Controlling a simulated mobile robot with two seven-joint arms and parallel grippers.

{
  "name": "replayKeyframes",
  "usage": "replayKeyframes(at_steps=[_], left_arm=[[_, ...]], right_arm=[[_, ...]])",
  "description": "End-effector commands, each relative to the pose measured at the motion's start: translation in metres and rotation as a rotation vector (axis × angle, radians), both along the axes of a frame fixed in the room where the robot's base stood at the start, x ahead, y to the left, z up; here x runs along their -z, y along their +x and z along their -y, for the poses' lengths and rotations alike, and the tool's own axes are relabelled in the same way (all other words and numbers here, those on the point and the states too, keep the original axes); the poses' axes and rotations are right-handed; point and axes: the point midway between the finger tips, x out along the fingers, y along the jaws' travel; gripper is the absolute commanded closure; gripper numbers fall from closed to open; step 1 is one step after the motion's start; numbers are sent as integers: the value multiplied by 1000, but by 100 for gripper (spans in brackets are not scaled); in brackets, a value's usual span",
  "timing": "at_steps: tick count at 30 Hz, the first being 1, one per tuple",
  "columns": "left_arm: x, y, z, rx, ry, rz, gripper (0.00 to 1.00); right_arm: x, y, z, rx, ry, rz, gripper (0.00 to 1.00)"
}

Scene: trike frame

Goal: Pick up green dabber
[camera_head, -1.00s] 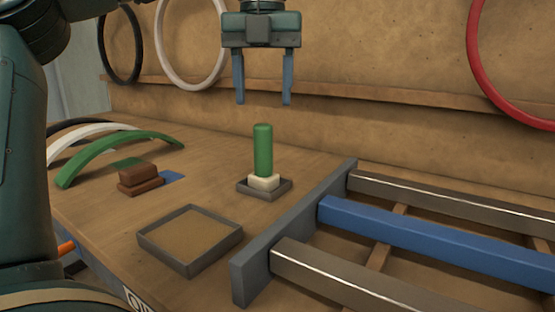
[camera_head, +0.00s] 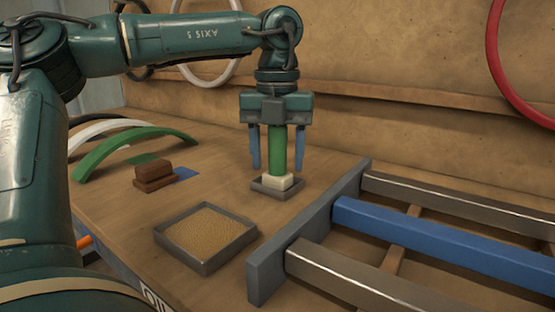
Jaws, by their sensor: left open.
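The green dabber (camera_head: 277,152) stands upright with its pale block-shaped foot (camera_head: 277,182) in a small grey tray (camera_head: 262,190) on the wooden bench. My left gripper (camera_head: 277,168) points straight down over it. Its two blue fingers are open, one on each side of the green handle, with visible gaps between fingers and handle. The top of the handle is hidden by the gripper body. My right gripper is not in view.
A larger grey tray (camera_head: 206,234) with a grainy tan inside lies in front. A brown stepped block (camera_head: 154,175) and green, white and black arcs (camera_head: 128,148) are at the left. A rack with grey and blue bars (camera_head: 430,236) stands close on the right.

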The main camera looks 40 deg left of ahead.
Motion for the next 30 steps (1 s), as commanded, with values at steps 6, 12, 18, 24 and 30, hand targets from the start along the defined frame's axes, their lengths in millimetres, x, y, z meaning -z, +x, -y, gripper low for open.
replayKeyframes(at_steps=[6,12,18,24,30], left_arm=[[0,0,0,0,-1,-1,56],[0,0,0,0,-1,-1,73],[0,0,0,0,-1,-1,89],[-1,0,0,0,0,0,94],[-10,0,0,-2,1,2,95]], right_arm=[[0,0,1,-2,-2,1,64],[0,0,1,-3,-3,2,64],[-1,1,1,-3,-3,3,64],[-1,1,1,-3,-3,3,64],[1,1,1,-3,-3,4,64]])
